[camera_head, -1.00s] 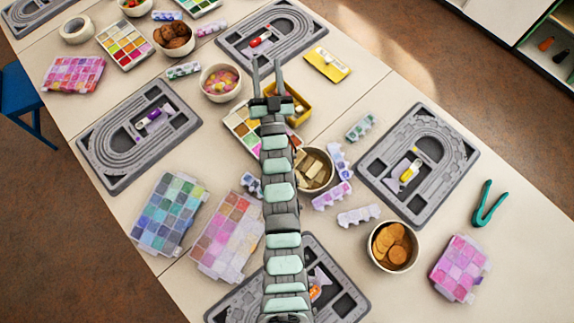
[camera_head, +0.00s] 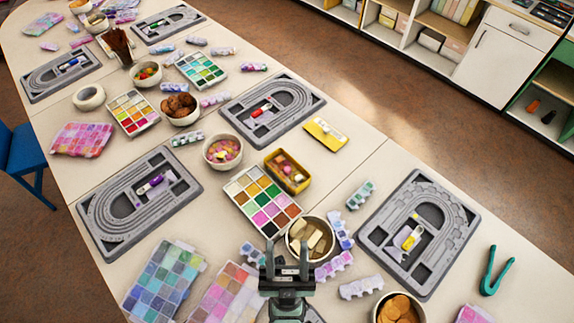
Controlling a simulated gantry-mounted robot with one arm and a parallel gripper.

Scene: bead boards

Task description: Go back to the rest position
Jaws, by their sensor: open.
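My gripper (camera_head: 286,258) is at the bottom middle of the head view. Its two fingers point up the picture and stand apart, with nothing between them. It is above the table (camera_head: 345,150), just below a bowl of tan blocks (camera_head: 311,238) in the picture. Part of the grey bead board beneath it is hidden by my arm.
Grey bead boards lie at the right (camera_head: 418,233), left (camera_head: 138,203) and upper middle (camera_head: 272,110). Green tweezers (camera_head: 495,271) lie at the right edge.

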